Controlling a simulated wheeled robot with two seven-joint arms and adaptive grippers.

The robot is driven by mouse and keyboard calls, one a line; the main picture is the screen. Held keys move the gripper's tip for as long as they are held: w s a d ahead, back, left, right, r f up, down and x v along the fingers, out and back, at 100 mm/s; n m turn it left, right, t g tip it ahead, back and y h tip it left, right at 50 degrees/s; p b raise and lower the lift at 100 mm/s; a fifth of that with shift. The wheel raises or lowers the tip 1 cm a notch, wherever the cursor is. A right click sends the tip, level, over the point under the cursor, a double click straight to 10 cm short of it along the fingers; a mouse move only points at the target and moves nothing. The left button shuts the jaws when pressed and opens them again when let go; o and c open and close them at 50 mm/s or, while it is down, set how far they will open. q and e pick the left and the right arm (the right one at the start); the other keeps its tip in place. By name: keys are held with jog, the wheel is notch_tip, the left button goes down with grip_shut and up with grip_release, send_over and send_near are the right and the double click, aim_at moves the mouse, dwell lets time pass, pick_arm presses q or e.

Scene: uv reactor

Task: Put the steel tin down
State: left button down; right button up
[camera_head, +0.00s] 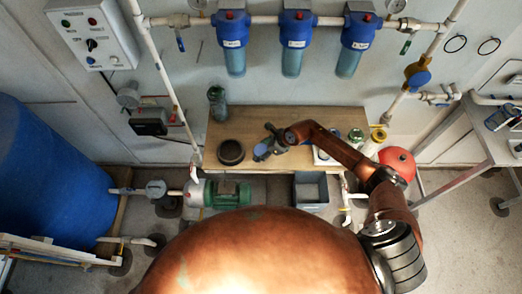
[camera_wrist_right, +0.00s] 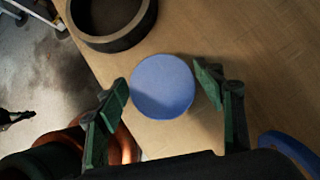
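A round blue-topped thing (camera_wrist_right: 162,86), which I take to be the steel tin, is at the wooden bench top (camera_wrist_right: 245,40) near its edge in the right wrist view. No bare steel side shows. My right gripper (camera_wrist_right: 165,88) has its green fingers on either side of it. The left-hand finger is close against its rim, and a narrow gap shows at the other finger. In the head view the blue top (camera_head: 261,150) shows beside my right gripper (camera_head: 272,142), over the bench. My left gripper is out of view.
A dark open ring (camera_head: 231,152) stands close to the left of the blue top. A green bottle (camera_head: 217,103) is at the bench's back left. A white pad (camera_head: 325,157) lies to the right. Blue filter housings (camera_head: 296,44) hang behind the bench.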

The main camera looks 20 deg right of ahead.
jog(key=shift+o, duration=1.1)
jog(key=shift+r, duration=0.1)
jog(key=v, duration=1.2)
jog(key=shift+a, duration=0.1)
